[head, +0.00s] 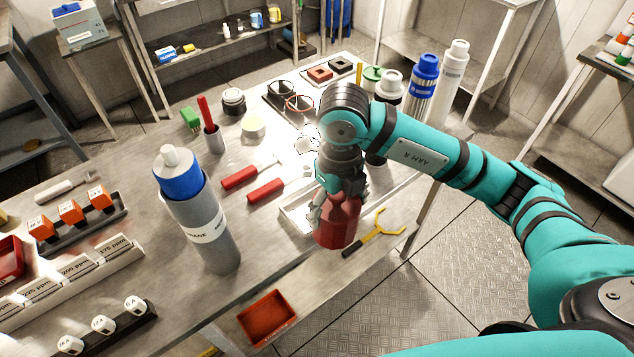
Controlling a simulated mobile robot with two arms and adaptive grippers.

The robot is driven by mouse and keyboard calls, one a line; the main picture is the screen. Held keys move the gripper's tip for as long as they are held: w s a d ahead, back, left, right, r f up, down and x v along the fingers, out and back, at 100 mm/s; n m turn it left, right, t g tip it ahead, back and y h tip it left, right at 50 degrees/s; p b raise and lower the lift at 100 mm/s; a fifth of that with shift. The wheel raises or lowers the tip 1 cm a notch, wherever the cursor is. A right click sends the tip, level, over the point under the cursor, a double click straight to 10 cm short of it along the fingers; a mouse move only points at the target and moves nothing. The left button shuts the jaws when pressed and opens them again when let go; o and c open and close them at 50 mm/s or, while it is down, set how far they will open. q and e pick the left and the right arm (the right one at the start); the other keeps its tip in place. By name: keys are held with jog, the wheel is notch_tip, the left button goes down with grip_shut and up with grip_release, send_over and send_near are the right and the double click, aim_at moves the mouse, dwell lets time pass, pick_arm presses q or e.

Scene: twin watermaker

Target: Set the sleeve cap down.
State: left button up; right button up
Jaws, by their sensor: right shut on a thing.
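My right gripper (338,192) points down in the head view and is shut on a dark red cylinder, which I take to be the sleeve cap (338,224). The gripper's fingers cover the cap's top. The cap appears upright near the front edge of the workbench (255,205), just right of a shallow light tray (295,217) that it partly hides. I cannot tell whether its bottom touches the bench. My left gripper is out of view.
A yellow spanner with a black handle (375,234) lies close right of the cap. Two red-handled tools (265,190) lie to its left. A tall grey housing with a blue collar (205,215) stands further left. Bottles and filters (423,88) stand at the back right.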

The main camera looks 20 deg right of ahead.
jog(key=w+f+p, duration=0.1)
jog(key=w, duration=0.2)
jog(key=w+f+p, duration=0.1)
jog(key=w, duration=0.2)
jog(key=w+f+p, duration=0.1)
jog(key=w, duration=0.2)
jog(key=shift+w+a+f+p, duration=0.2)
jog(key=shift+a+f+p, duration=0.05)
jog(key=shift+a+p, duration=0.15)
jog(key=shift+d+f, duration=0.1)
jog(key=shift+f, duration=0.35)
jog(key=o, duration=0.7)
jog(key=shift+f, duration=0.15)
jog(key=shift+o, duration=1.3)
